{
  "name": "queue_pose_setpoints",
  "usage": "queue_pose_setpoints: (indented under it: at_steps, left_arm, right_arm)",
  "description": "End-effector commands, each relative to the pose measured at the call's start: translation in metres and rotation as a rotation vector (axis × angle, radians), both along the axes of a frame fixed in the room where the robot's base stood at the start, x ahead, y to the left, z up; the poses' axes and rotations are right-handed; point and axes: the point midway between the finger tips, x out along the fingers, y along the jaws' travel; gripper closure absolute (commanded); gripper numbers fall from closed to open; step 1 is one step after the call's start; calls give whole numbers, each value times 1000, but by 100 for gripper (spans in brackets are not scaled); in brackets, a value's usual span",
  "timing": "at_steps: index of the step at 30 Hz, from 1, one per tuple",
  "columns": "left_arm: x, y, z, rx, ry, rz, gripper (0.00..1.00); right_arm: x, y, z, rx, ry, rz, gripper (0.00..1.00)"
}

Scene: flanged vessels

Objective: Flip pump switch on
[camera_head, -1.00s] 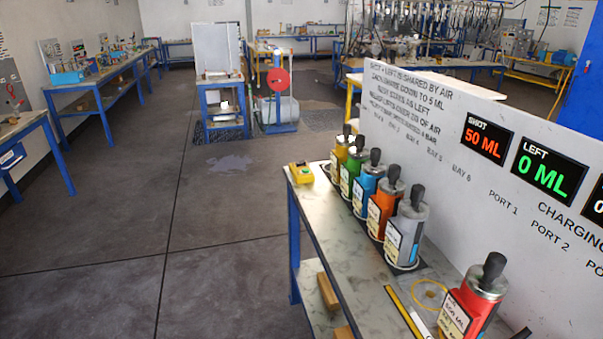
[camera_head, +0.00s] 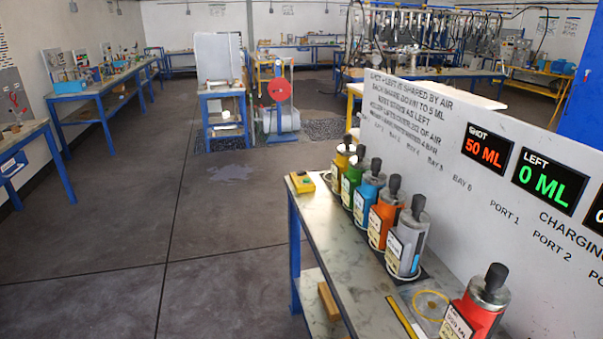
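No pump switch can be made out for certain. A small yellow box with a green spot on top (camera_head: 302,183) sits at the far left corner of the bench (camera_head: 328,222); whether it is the pump switch I cannot tell. Yellow (camera_head: 341,164), green (camera_head: 353,180), blue (camera_head: 368,194), orange (camera_head: 384,216) and grey (camera_head: 408,240) vessels with black tops stand upright in a row along the bench. A red vessel (camera_head: 474,312) stands nearer, at the bottom right, partly cut off. Neither of my grippers is in view.
A white panel (camera_head: 450,150) behind the vessels shows SHOT 50 ML and LEFT 0 ML. A yellow ring (camera_head: 431,304) and a yellow strip (camera_head: 403,316) lie near the red vessel. Open floor (camera_head: 110,240) lies left of the bench. Blue-legged tables (camera_head: 100,92) line the left wall.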

Motion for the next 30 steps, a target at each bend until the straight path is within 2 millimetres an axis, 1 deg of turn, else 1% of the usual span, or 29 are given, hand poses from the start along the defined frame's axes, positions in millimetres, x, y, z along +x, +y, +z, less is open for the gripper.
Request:
queue_pose_setpoints:
  at_steps: [1,3,30]
  left_arm:
    - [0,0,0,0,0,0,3]
    - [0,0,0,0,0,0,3]
    - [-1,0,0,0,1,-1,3]
  right_arm:
    - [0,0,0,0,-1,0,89]
    - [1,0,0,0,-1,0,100]
    - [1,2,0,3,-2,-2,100]
